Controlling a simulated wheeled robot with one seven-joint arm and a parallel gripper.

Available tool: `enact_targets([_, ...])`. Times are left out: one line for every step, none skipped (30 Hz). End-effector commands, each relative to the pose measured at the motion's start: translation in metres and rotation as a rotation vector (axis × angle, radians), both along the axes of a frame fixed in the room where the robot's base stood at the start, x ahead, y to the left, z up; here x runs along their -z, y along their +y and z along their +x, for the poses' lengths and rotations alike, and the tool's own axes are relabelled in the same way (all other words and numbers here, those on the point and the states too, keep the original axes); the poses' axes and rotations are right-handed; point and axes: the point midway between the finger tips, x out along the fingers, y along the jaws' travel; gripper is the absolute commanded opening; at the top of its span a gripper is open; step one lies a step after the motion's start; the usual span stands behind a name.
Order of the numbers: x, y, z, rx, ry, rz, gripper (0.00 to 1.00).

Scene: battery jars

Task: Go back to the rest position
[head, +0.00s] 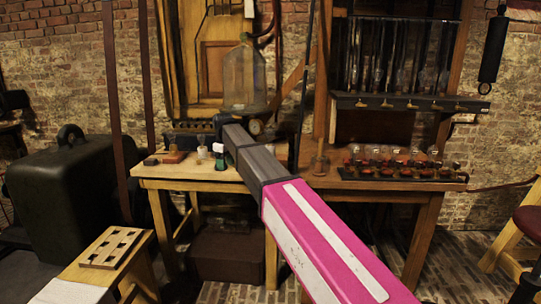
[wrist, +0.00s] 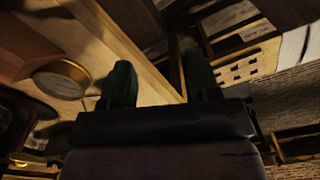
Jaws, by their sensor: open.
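My arm reaches up and left across the head view to the wooden workbench (head: 340,182). My gripper (wrist: 160,82) shows in the wrist view as two dark green fingers, spread apart with nothing between them. In the head view the end of my arm is over the bench's left half; the fingers are too small there to read clearly. A small pale jar (head: 202,151) stands on the bench just left of the arm's end. Several small glass jars (head: 400,160) stand in a dark rack at the bench's right end.
A large glass bottle (head: 243,75) stands behind the arm's end. A brass-rimmed round dial (wrist: 62,80) is left of the fingers in the wrist view. A holed wooden block (head: 112,247) lies on a low stand, front left. A dark shelf (head: 410,103) hangs above the jars.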

Motion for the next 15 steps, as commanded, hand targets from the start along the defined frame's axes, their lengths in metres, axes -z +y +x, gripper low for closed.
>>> enact_targets([0.013, -0.014, -0.005, 0.027, 0.002, -0.001, 0.56])
enact_targets([0.020, -0.021, -0.006, 0.044, 0.001, 0.000, 0.56])
enact_targets([0.031, -0.032, -0.008, 0.068, 0.002, -0.001, 0.56])
enact_targets([0.038, -0.039, -0.010, 0.088, 0.003, -0.001, 0.56])
enact_targets([0.048, -0.049, -0.012, 0.111, 0.003, -0.001, 0.56])
enact_targets([0.061, -0.063, -0.016, 0.143, 0.002, -0.001, 0.56])
enact_targets([0.072, -0.074, -0.020, 0.170, 0.003, -0.002, 0.56])
enact_targets([0.083, -0.087, -0.024, 0.201, 0.003, -0.002, 0.56])
enact_targets([0.100, -0.104, -0.030, 0.244, 0.003, -0.002, 0.56])
enact_targets([0.112, -0.118, -0.036, 0.279, 0.003, -0.002, 0.56])
enact_targets([0.125, -0.132, -0.041, 0.314, 0.003, -0.002, 0.56])
enact_targets([0.140, -0.150, -0.049, 0.360, 0.003, -0.001, 0.56])
enact_targets([0.152, -0.162, -0.055, 0.394, 0.003, -0.002, 0.56])
enact_targets([0.162, -0.175, -0.062, 0.428, 0.002, -0.001, 0.56])
enact_targets([0.176, -0.190, -0.071, 0.472, 0.003, -0.001, 0.56])
